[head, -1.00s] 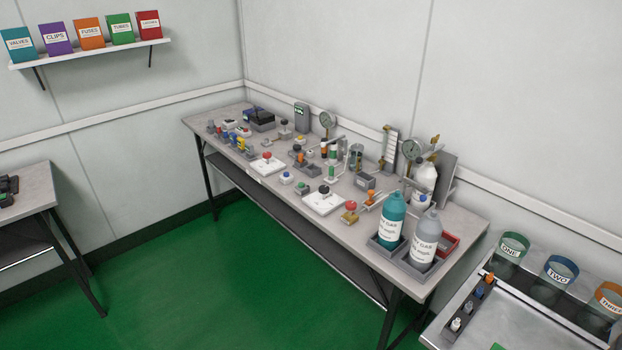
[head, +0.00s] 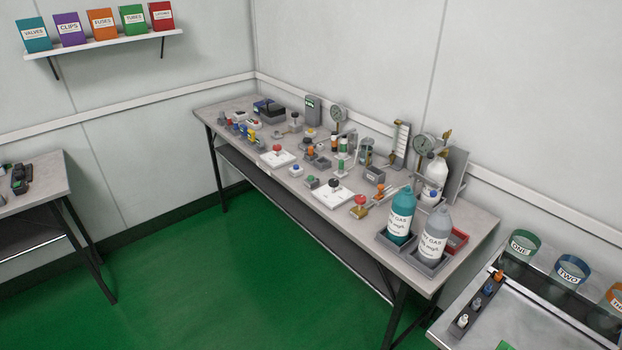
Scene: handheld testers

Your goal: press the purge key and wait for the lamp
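Neither of my grippers is in view. No key or lamp can be told as the purge key or its lamp at this size. A long grey bench (head: 455,205) along the back wall carries many small devices. Dark handheld devices (head: 21,179) lie on a table at the left edge, partly cut off. A dark box (head: 270,110) stands at the bench's far end.
A teal bottle (head: 399,218) and a grey bottle (head: 434,240) stand in trays at the bench's near end. A side table (head: 530,318) at lower right has labelled rings, including ONE (head: 523,243). The green floor (head: 210,290) in front is clear. Labelled boxes sit on a wall shelf (head: 105,45).

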